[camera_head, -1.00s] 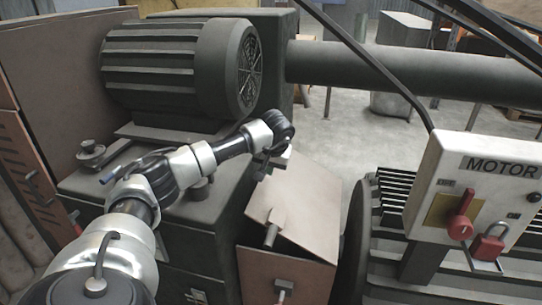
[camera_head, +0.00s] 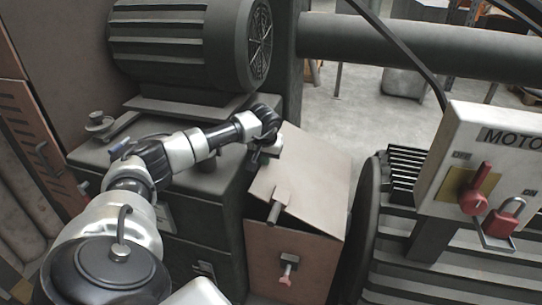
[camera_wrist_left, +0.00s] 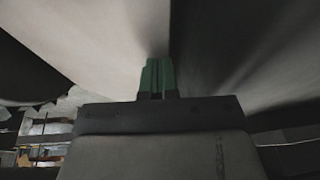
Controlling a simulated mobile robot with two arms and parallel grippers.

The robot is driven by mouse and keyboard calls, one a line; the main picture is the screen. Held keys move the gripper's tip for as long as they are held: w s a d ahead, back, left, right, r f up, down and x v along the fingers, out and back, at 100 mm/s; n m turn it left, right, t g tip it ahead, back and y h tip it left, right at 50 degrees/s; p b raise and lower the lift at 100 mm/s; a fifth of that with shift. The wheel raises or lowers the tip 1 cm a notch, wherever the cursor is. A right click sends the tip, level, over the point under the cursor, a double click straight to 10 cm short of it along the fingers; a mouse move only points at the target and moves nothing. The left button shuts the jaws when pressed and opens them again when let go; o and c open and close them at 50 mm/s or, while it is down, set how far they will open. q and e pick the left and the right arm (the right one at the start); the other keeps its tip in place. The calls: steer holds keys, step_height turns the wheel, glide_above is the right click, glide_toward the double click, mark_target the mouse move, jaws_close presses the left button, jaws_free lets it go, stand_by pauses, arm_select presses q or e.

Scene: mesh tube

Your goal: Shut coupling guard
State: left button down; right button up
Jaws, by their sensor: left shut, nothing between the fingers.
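The coupling guard is a brown-pink box (camera_head: 262,261) with a paler sloping lid (camera_head: 315,176), at the centre of the head view. The lid carries a tab with a short dark handle. A narrow dark gap shows between the lid's front edge and the box. My left gripper (camera_head: 262,157) is at the lid's upper left edge, between the lid and the dark machine block; contact is hard to tell. In the left wrist view its green fingertips (camera_wrist_left: 157,77) are together and empty, with a pale surface, probably the lid, close by on the left. My right gripper is out of view.
A ribbed motor (camera_head: 165,47) sits on the dark block behind my left arm. A red latch knob (camera_head: 288,262) sticks out of the guard's front. A round dark housing (camera_head: 372,215) and the MOTOR switch box (camera_head: 470,135) with a red padlock (camera_head: 504,217) stand at the right.

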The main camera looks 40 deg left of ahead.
arm_select(q)
steer(key=shift+a+f, duration=0.25)
steer(key=shift+f, duration=0.1)
steer(key=shift+d+r, duration=0.1)
